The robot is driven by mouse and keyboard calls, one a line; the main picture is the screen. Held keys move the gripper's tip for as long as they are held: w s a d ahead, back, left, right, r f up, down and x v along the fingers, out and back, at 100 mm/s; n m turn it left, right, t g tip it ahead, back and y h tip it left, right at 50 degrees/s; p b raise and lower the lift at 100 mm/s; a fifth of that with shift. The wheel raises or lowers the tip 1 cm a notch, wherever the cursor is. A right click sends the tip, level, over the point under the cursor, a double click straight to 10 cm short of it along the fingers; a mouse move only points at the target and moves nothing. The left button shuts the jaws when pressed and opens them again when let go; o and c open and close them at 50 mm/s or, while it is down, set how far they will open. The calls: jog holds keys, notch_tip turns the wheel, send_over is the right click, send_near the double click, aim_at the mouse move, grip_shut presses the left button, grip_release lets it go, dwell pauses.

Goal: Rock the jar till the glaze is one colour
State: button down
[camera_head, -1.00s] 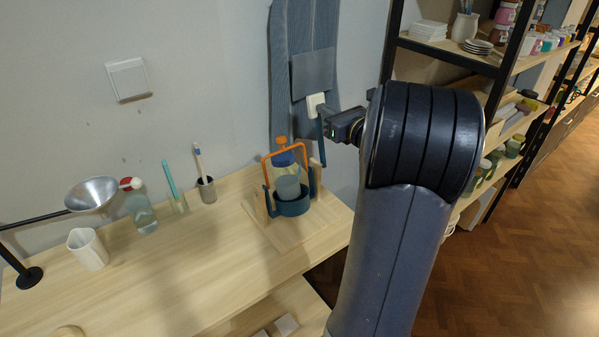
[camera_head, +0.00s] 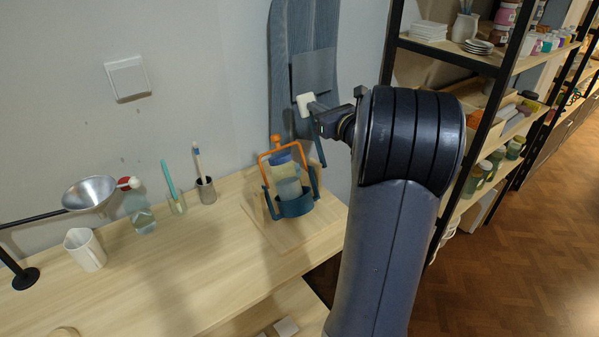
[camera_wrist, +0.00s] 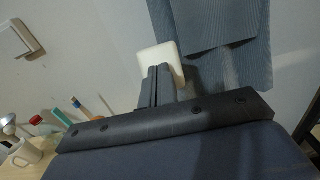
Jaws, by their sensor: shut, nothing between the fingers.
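The jar (camera_head: 286,172) sits in a blue cradle (camera_head: 296,207) with an orange frame (camera_head: 264,170) on a wooden board. It leans to the left. Its contents show a pale yellowish band above a grey-blue one, with some blue near the top. A dark blue lever (camera_head: 321,150) stands at the cradle's right, with a white block (camera_head: 306,103) at its upper end. My gripper (camera_head: 314,108) is shut and empty at the white block. In the wrist view the fingertips (camera_wrist: 159,72) point at the block (camera_wrist: 160,57); whether they touch is unclear. The jar is outside that view.
An apron (camera_head: 305,60) hangs behind my gripper. Shelves (camera_head: 460,60) stand right. The front bench is clear.

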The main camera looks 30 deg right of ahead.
jog(key=shift+w+a+f+b, duration=0.1)
jog(key=shift+w+f+b, duration=0.35)
jog(key=shift+w+f, duration=0.3)
jog(key=shift+s+r, duration=0.25)
jog(key=shift+r, duration=0.2)
jog(key=s+r+p, duration=0.1)
jog(key=s+r, duration=0.1)
jog(key=s, duration=0.7)
jog(key=shift+d, duration=0.4)
jog(key=shift+w+a+f, duration=0.1)
jog(key=shift+w+a, duration=0.05)
jog(key=shift+w, duration=2)
